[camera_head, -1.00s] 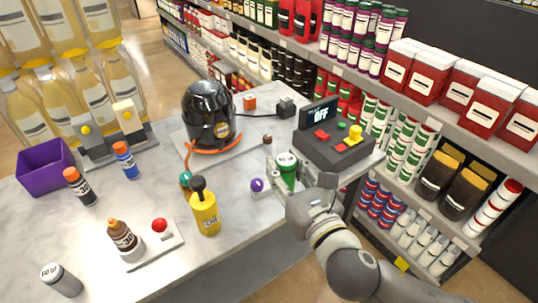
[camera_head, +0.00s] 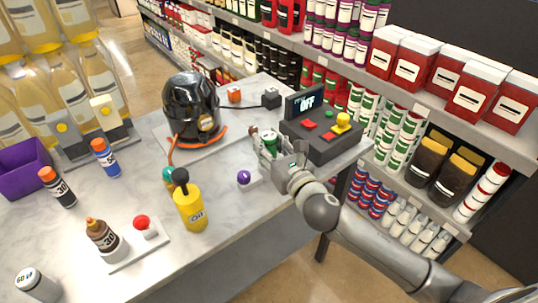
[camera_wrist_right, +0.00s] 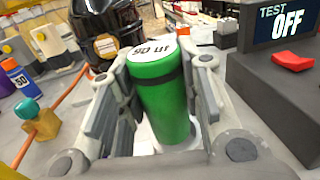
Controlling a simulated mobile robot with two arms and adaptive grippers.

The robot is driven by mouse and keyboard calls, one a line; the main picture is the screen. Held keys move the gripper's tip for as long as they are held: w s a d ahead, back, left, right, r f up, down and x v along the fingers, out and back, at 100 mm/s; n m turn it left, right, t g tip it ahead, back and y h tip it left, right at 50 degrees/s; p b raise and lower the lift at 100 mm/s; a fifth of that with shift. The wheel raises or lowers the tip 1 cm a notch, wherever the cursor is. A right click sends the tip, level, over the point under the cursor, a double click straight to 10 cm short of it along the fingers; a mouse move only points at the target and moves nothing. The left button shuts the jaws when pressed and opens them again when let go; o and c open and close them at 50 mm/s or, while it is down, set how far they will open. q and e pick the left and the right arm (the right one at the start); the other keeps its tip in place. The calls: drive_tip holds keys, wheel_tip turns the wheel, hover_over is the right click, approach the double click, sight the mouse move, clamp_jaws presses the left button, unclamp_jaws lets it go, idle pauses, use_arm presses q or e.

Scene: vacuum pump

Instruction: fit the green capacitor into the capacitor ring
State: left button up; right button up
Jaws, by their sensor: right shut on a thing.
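The green capacitor (camera_head: 268,146), with a white "uF" label on top, is between the fingers of my right gripper (camera_head: 279,152). In the right wrist view the capacitor (camera_wrist_right: 160,92) stands nearly upright, slightly tilted, with the shut fingers on both sides. A white part (camera_wrist_right: 146,141) shows low behind the capacitor; I cannot tell if it is the ring. A small pale plate with a purple ball knob (camera_head: 244,177) lies beside the gripper. The gripper hides much of this area, so the ring is not clearly seen. My left gripper is not in view.
The control box (camera_head: 320,136) with the "OFF" display stands close behind and right of the gripper. The black pump (camera_head: 191,108) is to the left. The table's edge is close on the right.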

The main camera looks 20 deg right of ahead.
drive_tip(key=shift+w+d+f, duration=0.1)
drive_tip(key=shift+w+f, duration=0.15)
drive_tip(key=shift+f, duration=0.1)
wheel_tip(320, 180, down, 3)
drive_tip(key=shift+r+b, duration=0.2)
drive_tip(key=shift+b, duration=0.15)
drive_tip(key=shift+f, duration=0.2)
drive_tip(key=shift+f, duration=0.15)
drive_tip(key=o, duration=1.1)
drive_tip(key=shift+c, duration=0.2)
